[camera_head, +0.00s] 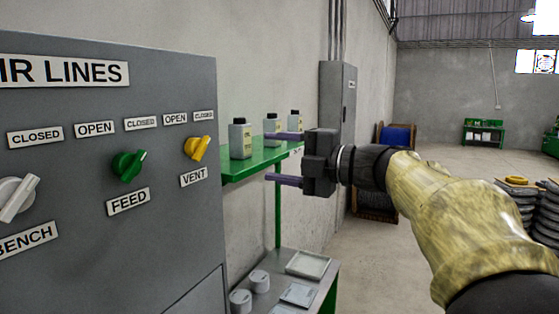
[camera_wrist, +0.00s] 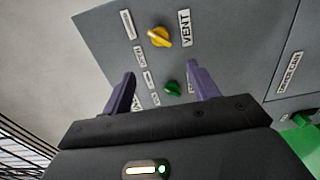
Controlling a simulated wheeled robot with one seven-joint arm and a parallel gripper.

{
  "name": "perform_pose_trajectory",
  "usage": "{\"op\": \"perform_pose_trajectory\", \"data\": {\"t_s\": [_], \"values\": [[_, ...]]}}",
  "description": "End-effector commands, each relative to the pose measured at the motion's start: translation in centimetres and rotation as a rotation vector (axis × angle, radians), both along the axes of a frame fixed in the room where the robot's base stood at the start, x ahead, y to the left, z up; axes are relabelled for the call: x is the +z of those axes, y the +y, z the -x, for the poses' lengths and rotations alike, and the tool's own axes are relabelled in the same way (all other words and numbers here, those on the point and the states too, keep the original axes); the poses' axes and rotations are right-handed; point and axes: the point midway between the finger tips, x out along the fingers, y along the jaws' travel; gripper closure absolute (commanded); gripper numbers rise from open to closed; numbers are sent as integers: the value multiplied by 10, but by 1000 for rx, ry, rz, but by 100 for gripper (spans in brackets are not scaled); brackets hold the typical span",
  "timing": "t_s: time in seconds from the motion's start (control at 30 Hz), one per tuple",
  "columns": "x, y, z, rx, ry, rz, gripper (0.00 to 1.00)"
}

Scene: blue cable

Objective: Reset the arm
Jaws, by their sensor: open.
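My arm reaches in from the right of the head view, wrapped in a yellowish sleeve. My gripper (camera_head: 270,158) is open and empty, with its two purple fingers apart and pointing left. It is in front of the green shelf, to the right of the grey air-lines panel (camera_head: 100,75). In the wrist view my gripper (camera_wrist: 160,85) frames the panel's yellow VENT knob (camera_wrist: 159,37) and green FEED knob (camera_wrist: 172,88), both beyond the fingers. Neither finger appears to touch a knob.
Several grey bottles (camera_head: 240,139) stand on the green shelf (camera_head: 250,165). A lower shelf holds white cups (camera_head: 260,281) and a tray (camera_head: 308,264). A grey cabinet (camera_head: 337,100) and blue cable reel (camera_head: 397,138) stand behind. Stacked tyres (camera_head: 515,200) are at right. Floor between is clear.

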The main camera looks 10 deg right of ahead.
Motion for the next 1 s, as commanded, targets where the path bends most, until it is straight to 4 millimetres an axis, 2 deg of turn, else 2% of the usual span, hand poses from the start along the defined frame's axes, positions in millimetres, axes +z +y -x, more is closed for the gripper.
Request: {"op": "perform_pose_trajectory", "data": {"t_s": [0.17,0.27,0.37,0.47,0.57,0.6,0.73,0.87,1.0], "values": [[-3,0,-5,-19,8,-27,40],[-10,-3,-17,-82,37,-106,40],[-27,-12,-37,-198,99,-238,40],[-59,-27,-57,-356,206,-389,40],[-104,-44,-70,-523,344,-524,40],[-126,-50,-72,-593,405,-572,40],[-203,-66,-64,-817,627,-697,40],[-278,-73,-39,-1019,848,-775,40],[-352,-71,6,-1220,1086,-819,40]]}}
